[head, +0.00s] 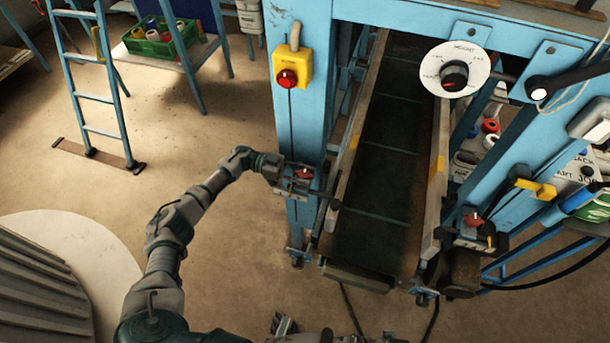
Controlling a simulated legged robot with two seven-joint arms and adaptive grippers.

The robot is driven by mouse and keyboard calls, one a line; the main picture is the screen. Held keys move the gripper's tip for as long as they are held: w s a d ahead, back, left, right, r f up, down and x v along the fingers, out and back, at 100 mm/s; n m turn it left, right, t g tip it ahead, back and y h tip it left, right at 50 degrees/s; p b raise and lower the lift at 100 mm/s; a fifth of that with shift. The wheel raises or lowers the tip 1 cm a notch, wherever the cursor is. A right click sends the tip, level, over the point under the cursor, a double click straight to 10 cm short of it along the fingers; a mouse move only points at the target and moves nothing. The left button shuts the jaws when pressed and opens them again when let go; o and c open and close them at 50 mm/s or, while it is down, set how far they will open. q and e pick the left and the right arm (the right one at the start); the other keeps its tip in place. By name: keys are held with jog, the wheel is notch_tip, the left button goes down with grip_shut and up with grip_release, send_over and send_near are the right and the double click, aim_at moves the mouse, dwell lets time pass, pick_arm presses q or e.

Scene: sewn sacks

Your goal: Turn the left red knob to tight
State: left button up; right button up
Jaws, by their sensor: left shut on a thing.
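The left red knob (304,172) sits on a small metal block on the left blue post of the machine. My left gripper (291,175) reaches it from the left and is shut on it, partly covering it. The knob's markings are too small to read. A second red knob (473,220) sits on a similar block at the right side of the conveyor, with nothing on it. A grey part at the bottom edge (284,325) seems to be my right gripper; its fingers are too unclear to judge.
A dark conveyor belt (381,165) runs between the blue posts. A yellow box with a red button (287,78) is above the left knob. A white dial (455,70) is on the crossbar. A blue ladder (97,95) stands left; floor between is clear.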

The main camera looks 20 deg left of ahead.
pick_arm(q)
jog(key=shift+w, duration=0.1)
jog(key=o, duration=1.1)
jog(key=shift+o, duration=0.2)
jog(key=shift+a, duration=0.1)
jog(key=a, duration=1.2)
jog(key=shift+w, duration=0.4)
jog(key=shift+f, duration=0.1)
jog(key=shift+a, duration=0.1)
